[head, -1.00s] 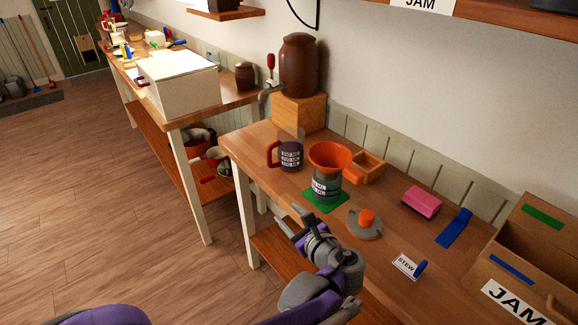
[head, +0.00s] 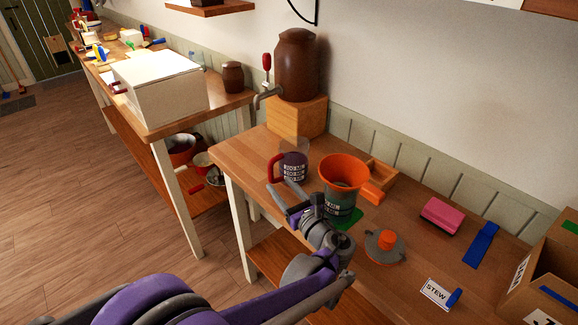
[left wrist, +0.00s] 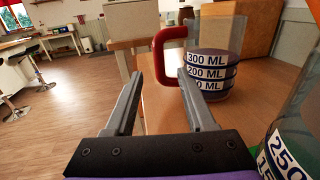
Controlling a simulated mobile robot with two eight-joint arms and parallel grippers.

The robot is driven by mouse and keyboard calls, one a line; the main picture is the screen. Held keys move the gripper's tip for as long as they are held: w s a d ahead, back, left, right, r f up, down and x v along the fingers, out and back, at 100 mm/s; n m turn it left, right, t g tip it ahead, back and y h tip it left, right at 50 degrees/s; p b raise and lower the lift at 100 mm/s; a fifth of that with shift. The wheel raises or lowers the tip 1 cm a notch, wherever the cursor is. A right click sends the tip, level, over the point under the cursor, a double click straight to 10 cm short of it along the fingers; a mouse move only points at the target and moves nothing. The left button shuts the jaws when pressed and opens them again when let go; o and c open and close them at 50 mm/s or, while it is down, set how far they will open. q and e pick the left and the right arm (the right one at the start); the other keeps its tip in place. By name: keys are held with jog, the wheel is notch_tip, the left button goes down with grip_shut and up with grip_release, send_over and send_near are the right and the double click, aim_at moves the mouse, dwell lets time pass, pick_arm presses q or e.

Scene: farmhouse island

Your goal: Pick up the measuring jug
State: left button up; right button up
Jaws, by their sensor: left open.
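The measuring jug (head: 294,168) is clear, with dark contents, a red handle and white volume labels. It stands upright near the counter's left end, beside the tap of a brown crock. In the left wrist view the jug (left wrist: 228,72) is just ahead, its red handle (left wrist: 160,58) facing left, in line with the gap between my fingers. My left gripper (head: 297,203) is open and empty, on the near side of the jug. It also shows in the left wrist view (left wrist: 158,85), its fingertips seemingly short of the handle. My right gripper is not in view.
A labelled jar (head: 338,205) with an orange funnel (head: 345,168) stands on a green mat, close right of my gripper. A grey lid with an orange knob (head: 386,243) lies nearer. The brown crock (head: 297,65) stands on a wooden block (head: 297,117) behind.

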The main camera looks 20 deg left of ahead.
aim_at(272, 175)
pick_arm(q)
jog(key=x, duration=0.6)
jog(key=shift+w+a+r, duration=0.15)
jog(key=shift+w+a, duration=0.05)
jog(key=shift+a, duration=0.1)
jog(key=shift+c, duration=0.2)
grip_shut()
dwell(1.0)
